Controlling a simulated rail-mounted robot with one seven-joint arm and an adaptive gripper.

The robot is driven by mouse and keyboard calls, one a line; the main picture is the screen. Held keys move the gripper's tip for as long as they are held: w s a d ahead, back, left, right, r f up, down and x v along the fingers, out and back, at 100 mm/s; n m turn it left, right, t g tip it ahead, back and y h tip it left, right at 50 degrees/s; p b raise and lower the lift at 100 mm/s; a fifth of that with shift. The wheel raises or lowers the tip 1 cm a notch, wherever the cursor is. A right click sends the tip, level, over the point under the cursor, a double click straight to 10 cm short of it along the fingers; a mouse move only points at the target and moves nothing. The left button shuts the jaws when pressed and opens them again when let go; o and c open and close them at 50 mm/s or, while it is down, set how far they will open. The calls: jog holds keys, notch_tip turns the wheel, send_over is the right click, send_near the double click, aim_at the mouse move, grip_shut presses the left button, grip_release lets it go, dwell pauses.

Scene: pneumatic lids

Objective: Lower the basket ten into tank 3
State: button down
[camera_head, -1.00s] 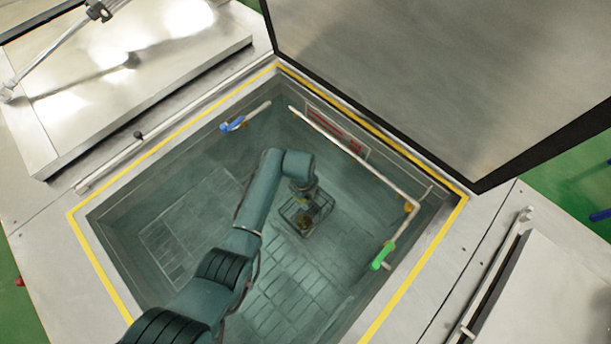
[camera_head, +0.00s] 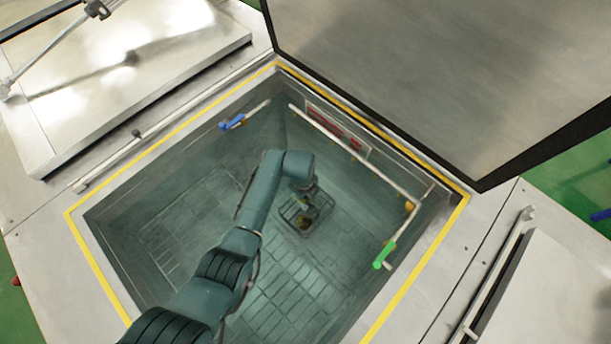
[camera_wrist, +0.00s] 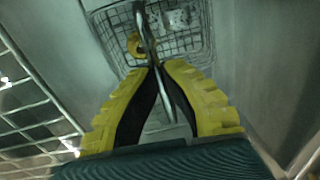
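The wire basket (camera_head: 298,212) hangs under the end of my arm, inside the open tank (camera_head: 92,262) with a yellow-lined rim. A small yellowish item lies in the basket. In the wrist view, the basket's wire mesh (camera_wrist: 190,42) is beyond the fingers, and its metal handle rises between them. My gripper (camera_wrist: 157,66) has yellow, ridged fingers with their tips together on that handle. In the head view my gripper (camera_head: 303,188) is small and partly hidden by the arm. The gap between basket and tank floor is hard to judge. No number is readable.
A large raised lid (camera_head: 430,70) stands at the tank's far right side. Pipes with a blue valve handle (camera_head: 232,122) and a green valve handle (camera_head: 383,256) run along the walls. A closed lid (camera_head: 130,80) lies at upper left. The tiled floor around the basket looks clear.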

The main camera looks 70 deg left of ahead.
jog(key=c, duration=1.3)
grip_release()
jog(key=shift+a, duration=0.1)
jog(key=shift+o, duration=0.7)
jog(key=shift+f, duration=0.1)
notch_tip(320, 180, up, 24)
jog(key=p, duration=1.2)
jog(key=shift+s+d+p, duration=0.25)
jog(key=shift+s+p, duration=0.05)
jog(key=shift+s, duration=0.1)
